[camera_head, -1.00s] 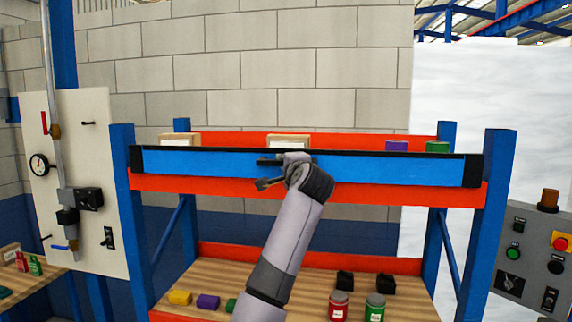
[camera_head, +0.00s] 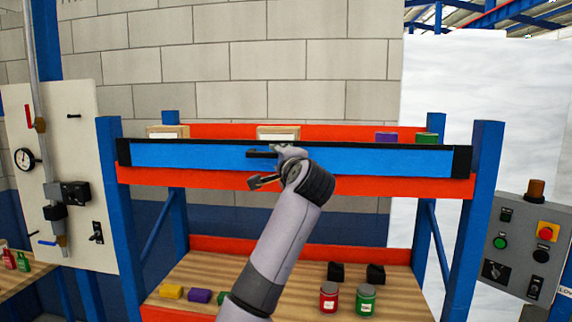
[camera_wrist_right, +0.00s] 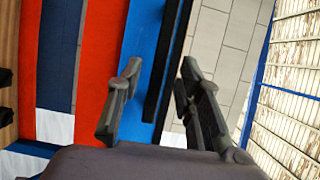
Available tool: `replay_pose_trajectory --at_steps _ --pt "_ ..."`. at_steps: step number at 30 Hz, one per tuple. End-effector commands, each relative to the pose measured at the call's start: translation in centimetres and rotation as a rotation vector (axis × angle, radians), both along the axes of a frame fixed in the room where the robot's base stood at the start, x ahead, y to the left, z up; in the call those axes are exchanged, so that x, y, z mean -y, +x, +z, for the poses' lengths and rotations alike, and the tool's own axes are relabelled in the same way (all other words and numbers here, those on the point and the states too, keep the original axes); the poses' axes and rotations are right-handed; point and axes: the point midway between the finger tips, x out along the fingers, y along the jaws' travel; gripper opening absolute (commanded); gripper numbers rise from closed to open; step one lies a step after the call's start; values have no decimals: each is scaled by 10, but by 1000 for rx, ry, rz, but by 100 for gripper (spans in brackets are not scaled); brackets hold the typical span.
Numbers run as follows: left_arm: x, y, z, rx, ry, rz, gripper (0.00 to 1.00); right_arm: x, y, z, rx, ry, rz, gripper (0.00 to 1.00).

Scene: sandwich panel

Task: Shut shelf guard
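The shelf guard (camera_head: 200,157) is a long blue panel with black ends and a black top edge. It runs across the front of the upper shelf, above the orange beam (camera_head: 400,187). My right gripper (camera_head: 262,168) is in front of the guard, left of its middle, with its fingers one above the other and apart. In the right wrist view, the open fingers (camera_wrist_right: 160,100) lie either side of the guard's blue face and black edge (camera_wrist_right: 165,75). I cannot tell whether they touch it. My left gripper is not in view.
Boxes (camera_head: 278,132) stand behind the guard on the upper shelf. Blue posts (camera_head: 484,180) flank the rack. Jars (camera_head: 366,300) and small blocks (camera_head: 172,292) sit on the lower shelf. A gauge panel (camera_head: 60,170) stands left and a button box (camera_head: 525,245) right.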

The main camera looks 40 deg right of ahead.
Motion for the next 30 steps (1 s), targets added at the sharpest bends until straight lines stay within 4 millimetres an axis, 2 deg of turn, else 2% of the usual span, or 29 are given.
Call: replay_pose_trajectory --at_steps 6,12,30 --pt "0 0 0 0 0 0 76 -21 -37 1 3 -1 -1 33" --pt "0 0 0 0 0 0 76 -32 -56 1 0 -1 0 33" --pt "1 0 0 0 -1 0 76 -34 -60 1 0 -1 1 33"
